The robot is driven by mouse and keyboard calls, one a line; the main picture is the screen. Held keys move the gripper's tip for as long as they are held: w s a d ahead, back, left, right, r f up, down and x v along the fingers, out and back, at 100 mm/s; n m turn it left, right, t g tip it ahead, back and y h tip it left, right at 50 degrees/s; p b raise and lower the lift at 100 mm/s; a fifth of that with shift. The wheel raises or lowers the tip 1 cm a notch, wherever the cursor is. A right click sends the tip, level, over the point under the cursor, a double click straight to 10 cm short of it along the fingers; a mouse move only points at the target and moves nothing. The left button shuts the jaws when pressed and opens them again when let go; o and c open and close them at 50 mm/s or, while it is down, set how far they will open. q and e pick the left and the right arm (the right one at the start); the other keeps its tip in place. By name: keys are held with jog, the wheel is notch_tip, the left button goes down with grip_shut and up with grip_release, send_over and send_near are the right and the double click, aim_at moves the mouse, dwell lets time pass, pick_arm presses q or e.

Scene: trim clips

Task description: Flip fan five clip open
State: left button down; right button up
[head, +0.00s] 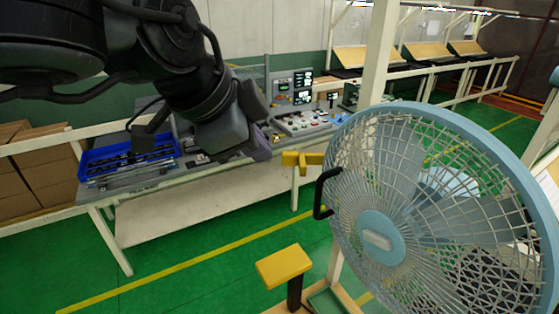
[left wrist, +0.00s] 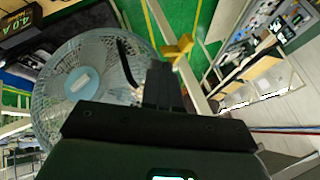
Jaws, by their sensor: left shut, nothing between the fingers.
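The large fan (head: 375,240) has a pale blue rim and a wire guard, and stands at the right in the head view. A black bracket-shaped clip (head: 319,195) sits at the left edge of its guard. In the left wrist view the clip (left wrist: 126,62) stands out at the right edge of the fan (left wrist: 85,85). My left gripper (head: 262,150) is up and left of the clip in the head view, apart from it. In the left wrist view its black fingers (left wrist: 160,85) are together and empty, just right of the clip. My right gripper is not in view.
A yellow bracket (head: 302,160) sits left of the fan, near a white post (head: 376,60). A yellow-topped stand (head: 284,266) is below. A workbench (head: 190,180) holds a blue bin (head: 90,160) and a control panel. Green floor lies between.

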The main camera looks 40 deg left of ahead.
pick_arm(q)
jog(key=shift+f, duration=0.1)
jog(key=w+a+f+p, duration=0.3)
jog(key=w+f+p, duration=0.3)
jog(key=w, duration=0.3)
jog(key=shift+a+f, duration=0.25)
jog(key=shift+f, duration=0.65)
jog(key=shift+s, duration=0.1)
